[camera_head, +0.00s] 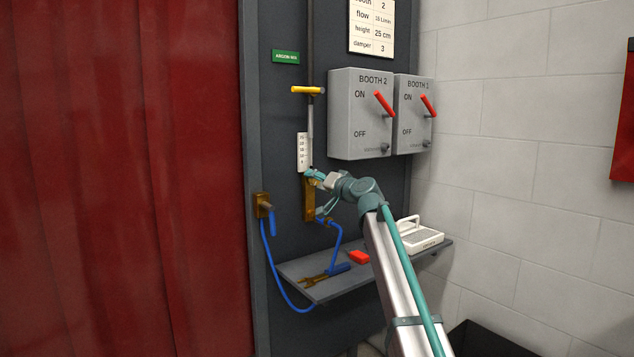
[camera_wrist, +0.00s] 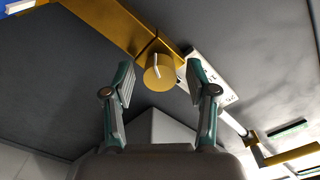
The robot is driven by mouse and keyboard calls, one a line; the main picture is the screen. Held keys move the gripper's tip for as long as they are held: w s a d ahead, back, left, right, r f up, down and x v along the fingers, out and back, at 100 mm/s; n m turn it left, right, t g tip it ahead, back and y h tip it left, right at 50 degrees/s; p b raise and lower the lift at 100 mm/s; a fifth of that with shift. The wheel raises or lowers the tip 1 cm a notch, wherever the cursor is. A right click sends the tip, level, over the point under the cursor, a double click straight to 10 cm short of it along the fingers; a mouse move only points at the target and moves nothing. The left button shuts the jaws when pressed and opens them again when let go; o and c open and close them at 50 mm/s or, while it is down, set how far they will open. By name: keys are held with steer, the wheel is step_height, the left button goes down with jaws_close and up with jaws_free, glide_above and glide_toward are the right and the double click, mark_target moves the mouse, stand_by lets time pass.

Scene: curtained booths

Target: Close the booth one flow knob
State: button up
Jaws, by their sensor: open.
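A round brass knob (camera_wrist: 156,77) with a white pointer mark sits on a brass valve body in the wrist view. The valve body (camera_head: 309,203) stands below a white flow scale (camera_head: 302,152) on the dark panel. No booth number is readable on this knob. My gripper (camera_head: 317,174) is at the valve's upper end in the head view, and it hides the knob there. In the wrist view my gripper (camera_wrist: 161,76) is open, with one finger on each side of the knob. Gaps show beside the knob; contact cannot be told.
Booth 2 (camera_head: 346,119) and Booth 1 (camera_head: 405,135) switch boxes with red levers hang above right. A yellow lever (camera_head: 306,90) is above. A blue hose hangs left. A red curtain (camera_head: 125,180) covers the left.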

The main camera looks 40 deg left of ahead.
steer(key=v, duration=1.1)
steer(key=shift+d, duration=0.4)
